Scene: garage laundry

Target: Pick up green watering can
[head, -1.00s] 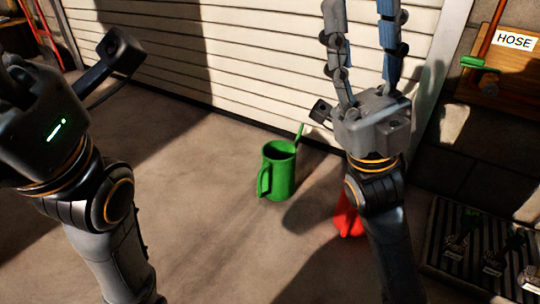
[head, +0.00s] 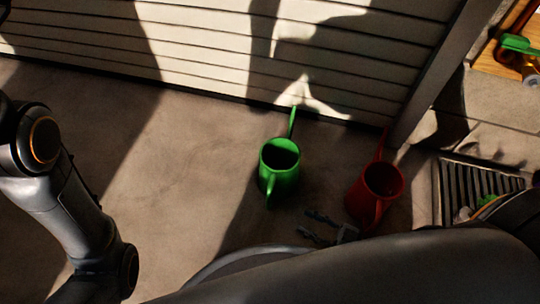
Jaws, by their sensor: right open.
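The green watering can (head: 269,172) stands upright on the concrete floor near the middle of the head view. Its spout points toward the shutter door and its handle faces me. My right gripper (head: 308,224) is small and dark, low in the view, below and to the right of the green can. Its two fingers are apart, pointing left, with nothing seen between them. It is apart from the can in the picture. My left arm shows at the left edge, but its gripper is out of view.
A red watering can (head: 384,181) stands to the right of the green one, close to my right gripper in the picture. A slatted shutter door (head: 200,50) closes off the back. A striped floor mat or grate (head: 475,185) lies at the right. Floor left of the green can is clear.

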